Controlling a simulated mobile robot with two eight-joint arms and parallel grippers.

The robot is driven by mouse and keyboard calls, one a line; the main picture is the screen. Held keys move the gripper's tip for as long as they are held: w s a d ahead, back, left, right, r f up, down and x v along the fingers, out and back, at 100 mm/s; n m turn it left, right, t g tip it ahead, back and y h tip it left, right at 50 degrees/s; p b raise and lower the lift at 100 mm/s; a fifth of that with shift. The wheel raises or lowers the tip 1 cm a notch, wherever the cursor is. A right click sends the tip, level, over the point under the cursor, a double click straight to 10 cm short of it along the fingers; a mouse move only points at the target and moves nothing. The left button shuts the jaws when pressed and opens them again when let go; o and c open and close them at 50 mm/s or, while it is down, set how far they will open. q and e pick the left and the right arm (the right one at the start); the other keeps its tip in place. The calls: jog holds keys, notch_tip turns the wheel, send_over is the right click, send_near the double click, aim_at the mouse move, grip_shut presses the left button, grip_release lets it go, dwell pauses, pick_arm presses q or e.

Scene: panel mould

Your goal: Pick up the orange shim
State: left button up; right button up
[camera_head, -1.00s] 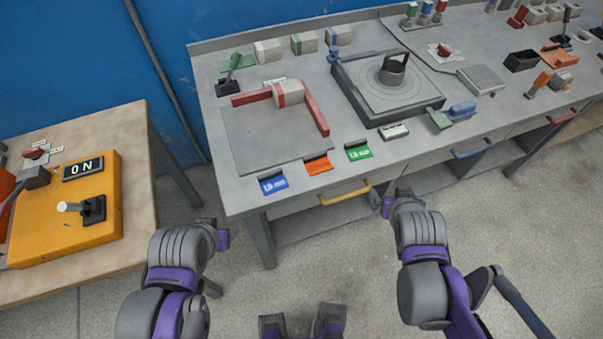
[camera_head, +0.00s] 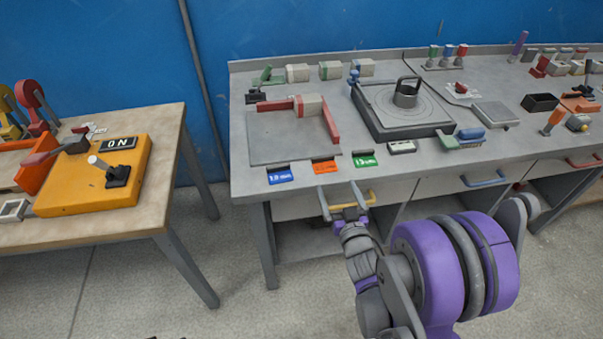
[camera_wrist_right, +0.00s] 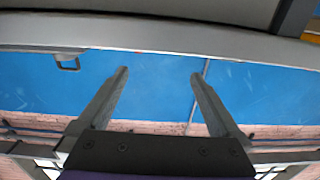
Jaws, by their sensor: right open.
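The orange shim (camera_head: 324,167) lies at the front edge of the grey workbench (camera_head: 216,122), between a blue shim (camera_head: 280,176) and a green shim (camera_head: 366,160). My right gripper (camera_head: 340,197) is in front of the bench edge, just below and a little right of the orange shim, near the yellow drawer handle. Its two fingers are apart with nothing between them. In the right wrist view the open fingers (camera_wrist_right: 158,75) show against the blue wall, with the bench edge across the top. The orange shim is not clearly visible there. My left gripper is not in view.
A yellow handle (camera_head: 352,199) sticks out under the bench edge. A wooden table (camera_head: 150,222) with a yellow control box stands left.

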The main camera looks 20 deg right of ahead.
send_near(324, 159)
jog(key=p+x, duration=0.1)
jog(key=x, duration=0.1)
jog(key=shift+w+r, duration=0.1)
jog(key=shift+w, duration=0.3)
jog(key=shift+p+x, duration=0.45)
jog(key=shift+x, duration=2.35)
jog(key=shift+s, duration=0.15)
jog(key=shift+c, duration=0.7)
jog(key=c, duration=0.9)
jog(key=shift+c, duration=0.2)
